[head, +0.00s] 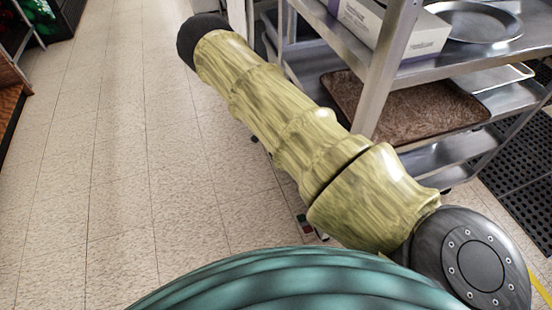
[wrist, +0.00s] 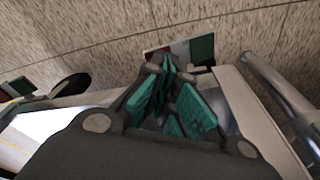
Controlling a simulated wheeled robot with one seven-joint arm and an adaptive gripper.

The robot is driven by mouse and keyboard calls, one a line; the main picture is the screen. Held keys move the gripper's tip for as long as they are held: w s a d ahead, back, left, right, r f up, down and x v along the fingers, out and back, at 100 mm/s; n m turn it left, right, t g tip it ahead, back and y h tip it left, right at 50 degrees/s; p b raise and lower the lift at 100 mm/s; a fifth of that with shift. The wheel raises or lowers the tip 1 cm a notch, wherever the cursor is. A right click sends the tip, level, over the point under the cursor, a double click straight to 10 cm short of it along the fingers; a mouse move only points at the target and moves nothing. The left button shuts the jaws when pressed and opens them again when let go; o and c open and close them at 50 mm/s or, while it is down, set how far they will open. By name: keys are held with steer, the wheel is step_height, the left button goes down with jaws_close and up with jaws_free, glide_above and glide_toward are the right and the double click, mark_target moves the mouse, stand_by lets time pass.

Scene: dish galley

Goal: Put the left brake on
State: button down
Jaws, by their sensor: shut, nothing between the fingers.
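A small brake plate (wrist: 202,50) with red, white and green patches is in the wrist view, low over the floor. My gripper (wrist: 165,66) is shut and empty, its teal-padded fingertips in front of the plate and overlapping it; I cannot tell if they touch. A second red-and-green plate (wrist: 16,89) is at the left of the wrist view, beside a dark round wheel. I cannot tell which plate is the left brake. My gripper is hidden in the head view.
A metal shelf cart (head: 383,80) stands at the right, holding a white box (head: 398,25), a round tray (head: 476,18) and a brown tray (head: 405,105). A metal tube (wrist: 280,95) runs close to my gripper's right. Tiled floor (head: 120,150) is clear at left.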

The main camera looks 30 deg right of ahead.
steer(key=shift+f+b, duration=0.75)
steer(key=shift+f, duration=0.55)
stand_by(1.4)
steer(key=shift+r+p, duration=2.2)
steer(key=shift+r, duration=1.35)
steer(key=s+a+f+n+h, duration=0.1)
steer(key=s+a+f+n, duration=0.1)
steer(key=s+n, duration=0.65)
steer(key=s+a+f+n+h, duration=0.1)
steer(key=s+a+f+n, duration=0.15)
steer(key=s, duration=1.05)
steer(key=s+a+r+n+t+y, duration=0.15)
steer(key=s+a+r+n, duration=0.25)
steer(key=s+a+n, duration=0.45)
steer(key=s+a+r+n+y, duration=0.2)
steer(key=s+a+r+n, duration=0.4)
steer(key=s, duration=0.4)
step_height(320, 180, up, 24)
steer(key=a+p, duration=0.1)
steer(key=p, duration=2.4)
steer(key=shift+w+f+n+p, duration=0.15)
steer(key=shift+w+n+p, duration=0.15)
steer(key=shift+n, duration=0.15)
